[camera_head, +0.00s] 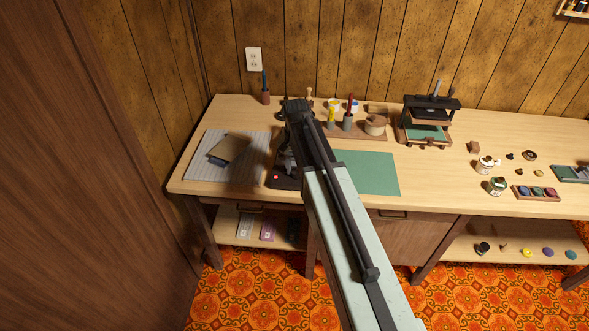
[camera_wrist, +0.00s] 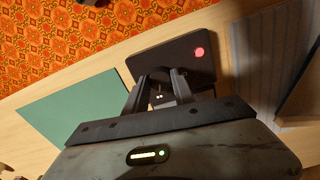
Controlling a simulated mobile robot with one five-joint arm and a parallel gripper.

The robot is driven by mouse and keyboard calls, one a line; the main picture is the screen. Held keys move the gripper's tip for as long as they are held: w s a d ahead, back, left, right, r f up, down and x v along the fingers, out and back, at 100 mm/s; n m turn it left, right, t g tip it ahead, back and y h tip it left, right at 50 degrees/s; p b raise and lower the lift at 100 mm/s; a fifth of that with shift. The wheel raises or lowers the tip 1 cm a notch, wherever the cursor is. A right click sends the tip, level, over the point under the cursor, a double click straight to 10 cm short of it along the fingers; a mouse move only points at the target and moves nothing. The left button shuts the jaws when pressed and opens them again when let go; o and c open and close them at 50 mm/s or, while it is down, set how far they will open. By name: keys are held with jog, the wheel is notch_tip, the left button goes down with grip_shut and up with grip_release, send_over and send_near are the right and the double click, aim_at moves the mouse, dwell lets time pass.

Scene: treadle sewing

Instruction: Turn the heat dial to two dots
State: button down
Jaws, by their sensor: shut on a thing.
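A dark flat heating unit (camera_wrist: 170,52) with a lit red lamp (camera_wrist: 199,52) lies on the wooden table in the wrist view. In the head view the unit (camera_head: 284,183) is partly covered by my arm. My gripper (camera_wrist: 160,82) reaches over its near edge, with one finger on each side of the heat dial (camera_wrist: 160,97), and is shut on it. Two small pale dots show between the fingers. The rest of the dial is dark and mostly hidden, so its pointer cannot be made out. In the head view my gripper (camera_head: 287,160) is at the unit, largely hidden.
A grey ribbed mat (camera_head: 200,165) with a brown book-like block (camera_head: 229,149) lies left of the unit. A green mat (camera_head: 370,173) lies to the right. Behind stand a wooden tool rack (camera_head: 370,136) and a dark press (camera_head: 428,120). A wooden panel (camera_head: 90,180) rises at far left.

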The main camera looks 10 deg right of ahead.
aim_at(295, 171)
jog(key=shift+w+m, duration=0.1)
jog(key=shift+m, duration=0.2)
jog(key=c, duration=1.1)
grip_release()
jog(key=shift+o, duration=0.2)
notch_tip(295, 171, up, 8)
jog(key=p, duration=0.8)
jog(key=shift+f, duration=0.1)
